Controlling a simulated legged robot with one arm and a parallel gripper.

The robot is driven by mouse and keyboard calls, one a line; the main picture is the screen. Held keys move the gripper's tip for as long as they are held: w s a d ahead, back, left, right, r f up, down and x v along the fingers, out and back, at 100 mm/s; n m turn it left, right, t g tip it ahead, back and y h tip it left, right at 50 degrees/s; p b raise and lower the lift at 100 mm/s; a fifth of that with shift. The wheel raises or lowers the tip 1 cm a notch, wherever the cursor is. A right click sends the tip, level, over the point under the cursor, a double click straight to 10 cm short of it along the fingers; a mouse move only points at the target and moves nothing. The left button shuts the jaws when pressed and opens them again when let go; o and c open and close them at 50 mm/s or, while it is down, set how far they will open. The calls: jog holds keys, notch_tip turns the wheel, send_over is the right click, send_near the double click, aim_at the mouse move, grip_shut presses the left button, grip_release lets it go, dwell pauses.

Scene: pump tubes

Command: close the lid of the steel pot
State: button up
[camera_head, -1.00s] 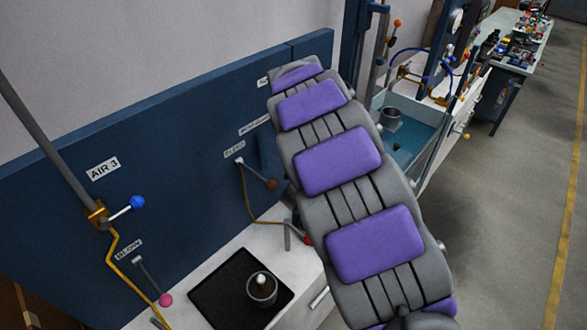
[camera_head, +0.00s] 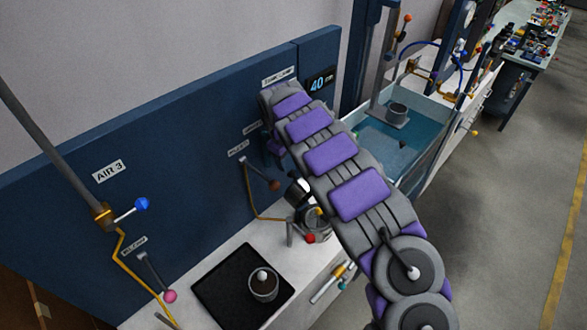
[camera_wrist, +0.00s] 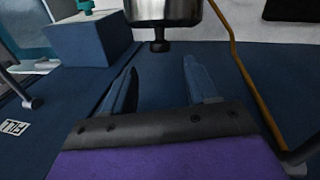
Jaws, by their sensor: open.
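The steel pot (camera_head: 318,226) stands on the white bench, partly covered by my arm in the head view. A black and pale part (camera_head: 298,190), which looks like its raised lid, sits tilted at its upper left. In the wrist view, a shiny steel cylinder (camera_wrist: 165,10) with a black knob (camera_wrist: 160,46) shows at the top edge; I cannot tell if it is the lid or the pot body. My gripper (camera_wrist: 160,66) is open and empty, its two dark blue fingers apart near the knob. In the head view the fingers are hidden behind my arm.
A grey cup (camera_head: 263,287) with a white ball stands on a black mat (camera_head: 215,283). A lever with a brown knob (camera_head: 274,185) and a red ball (camera_head: 310,238) lie close to the pot. A blue panel (camera_head: 190,190) rises behind. A water tank (camera_head: 405,150) stands to the right.

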jog(key=f+b, duration=0.1)
jog(key=f, duration=0.1)
jog(key=f+b, duration=0.1)
jog(key=f, duration=0.2)
jog(key=w+f, duration=0.1)
jog(key=f, duration=0.1)
jog(key=shift+d+f+b, duration=0.3)
jog(key=shift+d+b, duration=0.1)
jog(key=shift+r, duration=0.1)
grip_shut()
